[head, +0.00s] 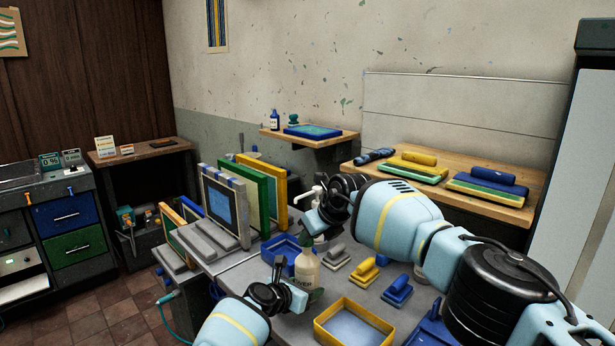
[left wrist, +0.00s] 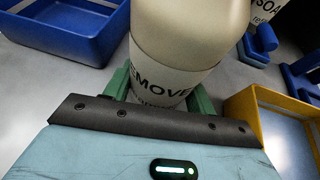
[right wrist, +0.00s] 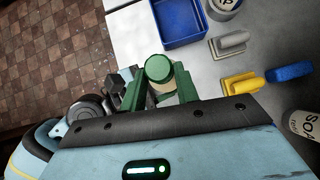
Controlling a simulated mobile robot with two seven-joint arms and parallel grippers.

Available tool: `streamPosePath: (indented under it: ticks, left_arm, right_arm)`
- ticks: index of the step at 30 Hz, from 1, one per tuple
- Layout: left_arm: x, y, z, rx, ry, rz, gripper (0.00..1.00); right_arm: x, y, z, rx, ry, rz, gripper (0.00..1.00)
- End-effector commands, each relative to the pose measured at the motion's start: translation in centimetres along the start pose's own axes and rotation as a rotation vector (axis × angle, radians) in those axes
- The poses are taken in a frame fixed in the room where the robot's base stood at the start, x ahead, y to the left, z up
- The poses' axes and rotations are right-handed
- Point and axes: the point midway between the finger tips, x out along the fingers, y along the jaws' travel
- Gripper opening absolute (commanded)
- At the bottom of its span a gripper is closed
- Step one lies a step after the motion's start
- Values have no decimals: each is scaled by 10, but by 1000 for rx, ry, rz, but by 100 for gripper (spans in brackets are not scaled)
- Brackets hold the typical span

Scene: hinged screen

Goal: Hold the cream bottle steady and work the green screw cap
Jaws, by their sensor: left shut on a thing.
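The cream bottle (head: 307,270) stands upright on the grey bench, its label partly legible in the left wrist view (left wrist: 185,45). My left gripper (head: 288,296) is shut on the bottle's lower body, with a green finger on each side of the label (left wrist: 158,95).
A blue tray (head: 285,262) is behind the bottle and a yellow tray (head: 317,329) in front. A grey-handled block (head: 336,257), a yellow one (head: 364,272) and a blue one (head: 398,291) sit to the right. Framed screens (head: 225,205) stand at the left.

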Motion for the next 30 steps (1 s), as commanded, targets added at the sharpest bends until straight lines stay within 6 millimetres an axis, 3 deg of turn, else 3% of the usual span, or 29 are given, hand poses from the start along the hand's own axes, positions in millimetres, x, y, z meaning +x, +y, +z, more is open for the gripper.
streamPosePath:
  ticks: [1,6,17,30]
  left_arm:
    - [0,-1,-1,1,2,-2,19]
    - [0,-1,-1,1,2,-2,19]
    - [0,-1,-1,0,2,-1,19]
    - [0,0,-1,0,2,-1,19]
  right_arm:
    - [0,2,1,-2,0,4,36]
    - [0,2,0,-1,0,1,56]
    - [-2,0,0,-2,1,-1,56]
    - [-32,0,0,-3,1,-1,56]
